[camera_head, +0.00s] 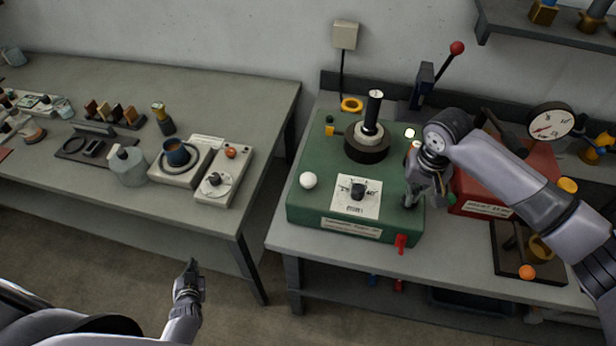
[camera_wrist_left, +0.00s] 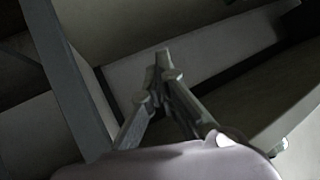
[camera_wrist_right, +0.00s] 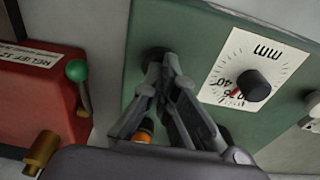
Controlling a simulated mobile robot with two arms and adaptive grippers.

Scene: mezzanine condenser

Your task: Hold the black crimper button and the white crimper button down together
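The green crimper (camera_head: 300,208) stands on the right bench. Its white button (camera_head: 308,180) is a round white knob on the left of the top, with nothing touching it. The black button (camera_wrist_right: 153,56) is a dark round cap on the green top, partly covered by my right fingers. My right gripper (camera_head: 411,203) (camera_wrist_right: 166,68) looks shut and empty, pointing down at the black button. I cannot tell whether it touches or presses it. My left gripper (camera_head: 190,268) (camera_wrist_left: 163,60) looks shut and empty, in front of the gap between the benches, away from the crimper.
A dial (camera_head: 357,191) sits between the buttons. A red machine (camera_head: 530,165) stands right of the crimper. The left bench edge (camera_head: 238,236) lies beyond my left gripper.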

